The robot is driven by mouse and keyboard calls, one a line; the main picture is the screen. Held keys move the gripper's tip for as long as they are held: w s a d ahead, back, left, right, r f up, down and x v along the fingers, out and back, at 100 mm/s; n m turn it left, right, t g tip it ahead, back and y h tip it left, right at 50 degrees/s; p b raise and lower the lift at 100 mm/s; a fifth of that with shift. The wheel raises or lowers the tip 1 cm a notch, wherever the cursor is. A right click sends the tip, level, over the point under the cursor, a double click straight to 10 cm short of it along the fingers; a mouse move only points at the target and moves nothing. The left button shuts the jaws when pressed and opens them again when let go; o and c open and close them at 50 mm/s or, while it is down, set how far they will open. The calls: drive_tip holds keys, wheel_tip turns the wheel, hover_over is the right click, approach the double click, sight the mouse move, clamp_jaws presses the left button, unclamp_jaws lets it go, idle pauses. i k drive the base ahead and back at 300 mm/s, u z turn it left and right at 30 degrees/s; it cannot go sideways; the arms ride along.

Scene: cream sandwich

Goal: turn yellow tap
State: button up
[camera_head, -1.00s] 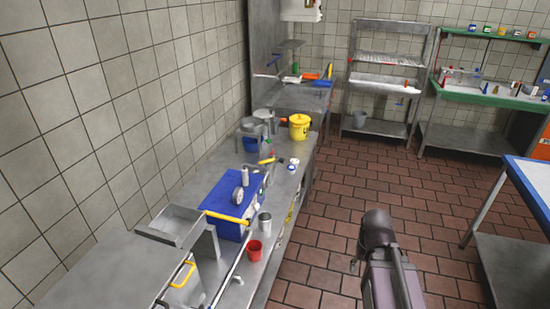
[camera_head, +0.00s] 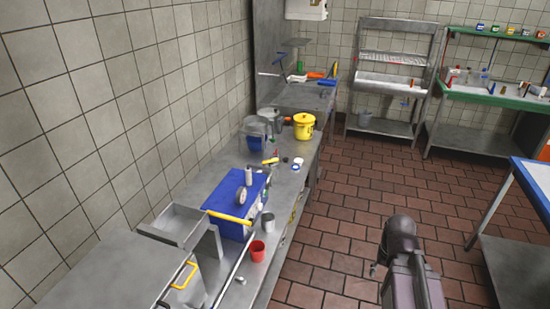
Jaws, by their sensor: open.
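Two yellow, bar-shaped parts could be the tap, and I cannot tell which. A straight yellow bar (camera_head: 229,217) lies across the front of the blue box on the left counter. A curved yellow handle (camera_head: 185,275) shows nearer, at the bottom left beside a metal container. A smaller yellow piece (camera_head: 270,161) lies farther along the counter. My arm rises at the lower right, over the floor and apart from the counter. I cannot make out my gripper's fingers; they are hidden or out of frame.
The steel counter (camera_head: 276,240) along the left wall holds the blue box (camera_head: 228,191), a red cup (camera_head: 257,251), a metal cup (camera_head: 268,222) and a yellow bucket (camera_head: 304,126). Tiled floor (camera_head: 335,220) is clear between counter and right table (camera_head: 525,255). Shelves (camera_head: 375,125) stand behind.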

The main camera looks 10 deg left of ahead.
sight(264, 163)
drive_tip(key=u, duration=0.05)
drive_tip(key=i, duration=1)
drive_tip(key=z, duration=0.05)
